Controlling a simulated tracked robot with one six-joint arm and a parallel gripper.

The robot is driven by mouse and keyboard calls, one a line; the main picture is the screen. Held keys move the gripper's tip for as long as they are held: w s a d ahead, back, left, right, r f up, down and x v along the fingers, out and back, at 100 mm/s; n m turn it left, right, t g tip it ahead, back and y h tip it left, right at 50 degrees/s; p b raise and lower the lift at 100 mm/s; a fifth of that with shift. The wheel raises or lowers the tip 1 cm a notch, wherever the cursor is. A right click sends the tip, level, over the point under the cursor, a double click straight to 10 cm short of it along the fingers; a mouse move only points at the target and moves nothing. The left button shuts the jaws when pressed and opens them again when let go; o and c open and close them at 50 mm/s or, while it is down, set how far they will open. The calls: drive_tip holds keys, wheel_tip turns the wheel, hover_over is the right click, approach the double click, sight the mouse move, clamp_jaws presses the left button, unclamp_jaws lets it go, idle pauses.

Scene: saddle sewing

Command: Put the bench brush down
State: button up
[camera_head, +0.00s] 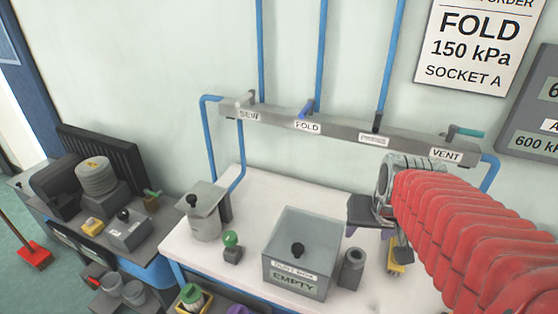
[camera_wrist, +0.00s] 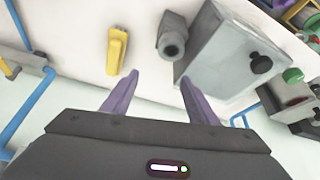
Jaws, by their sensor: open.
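A yellow, narrow block-like thing, which looks like the bench brush (camera_wrist: 117,50), lies on the white bench top in the wrist view, beyond the tip of my left finger. In the head view the same yellow thing (camera_head: 396,267) shows below my gripper, partly hidden by it. My gripper (camera_wrist: 159,76) is open, with its two purple fingers apart and nothing between them. In the head view my gripper (camera_head: 392,240) is over the right part of the bench. The exact gap between the fingers and the yellow thing is hard to tell.
A grey box (camera_head: 297,262) marked EMPTY and a small grey cylinder (camera_head: 351,268) stand left of my gripper. A grey canister (camera_head: 204,218) and a green-knobbed piece (camera_head: 231,248) stand further left. A labelled rail (camera_head: 345,132) with blue pipes runs along the wall behind.

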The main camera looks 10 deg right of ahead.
drive_tip(key=s+a+r+n+y, duration=0.1)
drive_tip(key=s+a+n, duration=0.1)
drive_tip(key=a, duration=0.4)
drive_tip(key=s+a+r+n+t, duration=0.1)
drive_tip(key=s+a+r+n, duration=0.1)
drive_tip(key=s+a, duration=0.2)
drive_tip(key=a, duration=0.3)
drive_tip(key=shift+s+y, duration=0.15)
drive_tip(key=shift+y, duration=0.25)
